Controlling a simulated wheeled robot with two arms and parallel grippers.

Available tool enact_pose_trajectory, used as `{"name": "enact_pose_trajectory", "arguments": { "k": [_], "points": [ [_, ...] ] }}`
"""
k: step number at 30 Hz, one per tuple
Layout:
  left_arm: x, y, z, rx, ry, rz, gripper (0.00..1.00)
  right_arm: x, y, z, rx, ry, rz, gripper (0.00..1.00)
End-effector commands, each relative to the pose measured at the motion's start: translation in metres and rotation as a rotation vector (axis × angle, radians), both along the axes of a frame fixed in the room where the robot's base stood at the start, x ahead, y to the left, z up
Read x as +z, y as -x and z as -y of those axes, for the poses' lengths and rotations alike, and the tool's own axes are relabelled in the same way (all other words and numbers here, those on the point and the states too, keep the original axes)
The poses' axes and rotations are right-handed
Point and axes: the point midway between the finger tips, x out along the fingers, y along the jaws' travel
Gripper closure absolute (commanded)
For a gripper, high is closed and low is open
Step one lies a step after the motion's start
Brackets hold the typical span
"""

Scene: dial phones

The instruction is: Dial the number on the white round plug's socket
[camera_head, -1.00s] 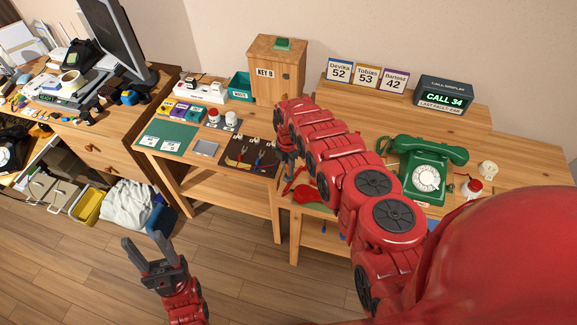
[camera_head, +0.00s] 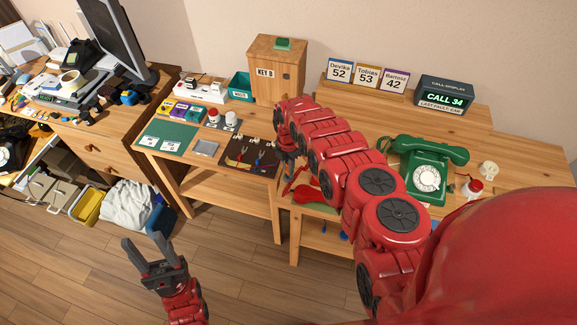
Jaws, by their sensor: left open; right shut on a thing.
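A green rotary phone (camera_head: 428,163) with a white dial (camera_head: 427,178) stands on the right table, its handset on top. A small round off-white item (camera_head: 488,171) lies right of it; I cannot tell whether it is the plug or a socket. A white strip (camera_head: 203,90) with dark items on it lies at the back of the left table; its labels are too small to read. My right gripper (camera_head: 287,160) is shut at the tool mat's right edge, on something too small and hidden to identify. My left gripper (camera_head: 153,257) is open and empty above the floor.
A display (camera_head: 444,95) reads CALL 34. Cards read Devika 52 (camera_head: 340,71), Tobias 53 (camera_head: 367,77) and Bartosz 42 (camera_head: 395,81). A wooden KEY B cabinet (camera_head: 290,75) and a dark tool mat (camera_head: 236,164) stand near my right arm.

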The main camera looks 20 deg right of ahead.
Motion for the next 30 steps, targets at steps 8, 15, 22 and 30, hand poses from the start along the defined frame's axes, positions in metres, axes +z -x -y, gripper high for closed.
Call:
{"name": "enact_pose_trajectory", "arguments": {
  "k": [8, 15, 22, 30],
  "points": [
    [-0.001, 0.000, 0.000, 0.000, 0.000, 0.000, 0.50, 0.000, 0.000, 0.000, 0.000, 0.000, 0.000, 1.00],
    [-0.002, 0.000, 0.000, 0.000, 0.000, 0.000, 0.50, 0.000, 0.000, 0.001, -0.001, 0.000, 0.000, 1.00],
    [-0.004, 0.000, 0.000, 0.000, 0.000, 0.000, 0.50, -0.003, 0.000, 0.001, -0.001, 0.000, 0.000, 1.00],
    [-0.011, 0.000, 0.000, 0.000, 0.000, 0.000, 0.50, -0.010, 0.001, 0.001, -0.001, 0.000, -0.001, 1.00]
  ]
}}
